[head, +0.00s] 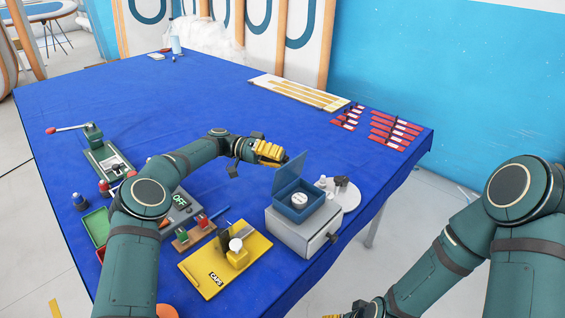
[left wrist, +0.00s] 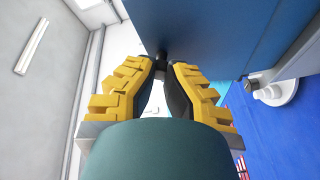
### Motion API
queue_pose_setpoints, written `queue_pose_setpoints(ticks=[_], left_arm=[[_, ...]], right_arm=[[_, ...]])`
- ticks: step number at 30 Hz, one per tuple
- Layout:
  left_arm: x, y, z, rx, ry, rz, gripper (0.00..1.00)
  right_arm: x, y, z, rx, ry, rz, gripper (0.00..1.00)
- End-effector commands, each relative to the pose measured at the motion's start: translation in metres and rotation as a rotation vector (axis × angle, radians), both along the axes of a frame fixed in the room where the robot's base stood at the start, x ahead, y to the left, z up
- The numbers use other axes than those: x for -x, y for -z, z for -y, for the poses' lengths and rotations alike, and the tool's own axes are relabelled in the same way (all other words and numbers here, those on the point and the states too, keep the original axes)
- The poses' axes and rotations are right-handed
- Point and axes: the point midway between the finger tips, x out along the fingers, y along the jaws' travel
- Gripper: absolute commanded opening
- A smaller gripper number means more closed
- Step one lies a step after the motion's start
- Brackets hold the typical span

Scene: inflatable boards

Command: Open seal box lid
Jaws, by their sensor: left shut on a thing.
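The blue seal box (head: 297,213) sits on a grey drawer unit at the table's front right. Its lid (head: 288,174) stands raised, tilted up from the box, and a round white-topped seal (head: 299,200) shows inside. My left gripper (head: 284,157), with yellow fingers, is at the lid's upper edge. In the left wrist view the lid (left wrist: 215,30) fills the upper right, and the fingers (left wrist: 164,72) are closed around a small dark knob (left wrist: 161,56) on its edge. My right gripper (head: 357,311) is only partly in view at the bottom edge; its fingertips are cut off.
The grey drawer unit (head: 290,234) stands near the table edge, beside a white round stand (head: 347,196). A yellow caps board (head: 208,277) lies to its left. Red-and-white strips (head: 390,130) lie at the right. The blue table (head: 190,95) is clear at the back middle.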

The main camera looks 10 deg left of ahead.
Motion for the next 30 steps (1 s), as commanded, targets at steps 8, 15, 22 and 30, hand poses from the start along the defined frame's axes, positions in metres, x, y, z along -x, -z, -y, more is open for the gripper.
queue_pose_setpoints(ticks=[8,15,22,30], left_arm=[[-0.0036,-0.0011,-0.0015,0.04,-0.004,-0.025,0.0],[-0.0038,-0.0018,-0.0014,0.042,-0.004,-0.026,0.0],[-0.0035,-0.0017,-0.0013,0.042,-0.003,-0.026,0.41],[-0.003,-0.0002,-0.0026,0.039,-0.002,-0.027,0.54]], right_arm=[[0.0012,0.0036,-0.0002,0.0,-0.002,-0.003,0.64],[0.0013,0.0034,-0.0003,-0.001,-0.002,-0.003,0.64],[0.0013,0.0034,-0.0004,-0.001,-0.002,-0.003,0.64],[0.0013,0.0035,-0.0003,-0.001,-0.002,-0.003,0.64]])
